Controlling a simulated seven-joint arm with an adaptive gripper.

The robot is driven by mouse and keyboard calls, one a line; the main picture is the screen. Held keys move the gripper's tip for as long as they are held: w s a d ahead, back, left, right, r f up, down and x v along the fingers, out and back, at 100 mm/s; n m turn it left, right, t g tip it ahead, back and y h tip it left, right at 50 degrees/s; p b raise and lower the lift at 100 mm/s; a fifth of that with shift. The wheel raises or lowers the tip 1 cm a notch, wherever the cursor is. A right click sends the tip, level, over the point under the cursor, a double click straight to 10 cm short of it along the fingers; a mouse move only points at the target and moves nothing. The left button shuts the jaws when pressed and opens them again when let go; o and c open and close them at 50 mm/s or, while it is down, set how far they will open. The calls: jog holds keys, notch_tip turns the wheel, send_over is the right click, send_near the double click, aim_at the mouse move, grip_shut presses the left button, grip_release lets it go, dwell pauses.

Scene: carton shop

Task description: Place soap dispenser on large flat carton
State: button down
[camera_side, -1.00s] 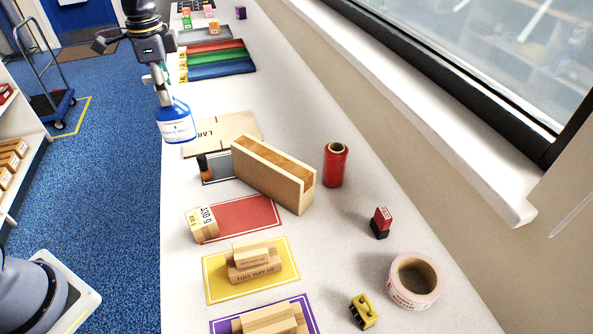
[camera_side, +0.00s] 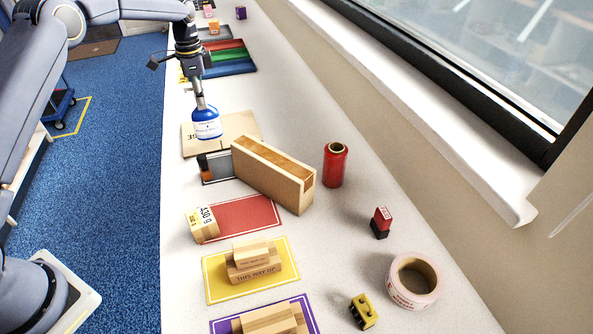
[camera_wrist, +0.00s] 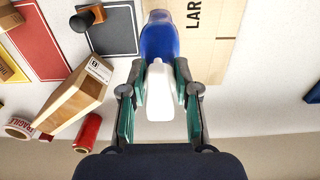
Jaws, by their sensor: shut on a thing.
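The soap dispenser, a blue bottle with a white label (camera_side: 207,124), is held by my gripper (camera_side: 199,98). In the side view it hangs roughly upright over the large flat carton (camera_side: 240,125), in front of the carton's left part. I cannot tell whether its base touches the carton. In the wrist view the dispenser's white top (camera_wrist: 160,90) is between the two green-padded fingers of my gripper (camera_wrist: 159,100), with the blue body beyond. The carton (camera_wrist: 215,60) lies flat there, behind and to the right of the bottle, with printed letters partly visible.
A wooden holder (camera_side: 268,178) stands just in front of the carton, beside a grey mat (camera_side: 222,168) with a stamp. A red roll (camera_side: 335,166) stands to the right. Colored trays (camera_side: 228,58) lie behind. Open table lies right of the carton.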

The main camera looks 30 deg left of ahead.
aim_at(204, 112)
jog(key=shift+w+f, duration=0.1)
jog(key=shift+f, duration=1.5)
jog(key=shift+f, duration=0.15)
jog(key=c, duration=0.8)
grip_release()
jog(key=shift+c, duration=0.2)
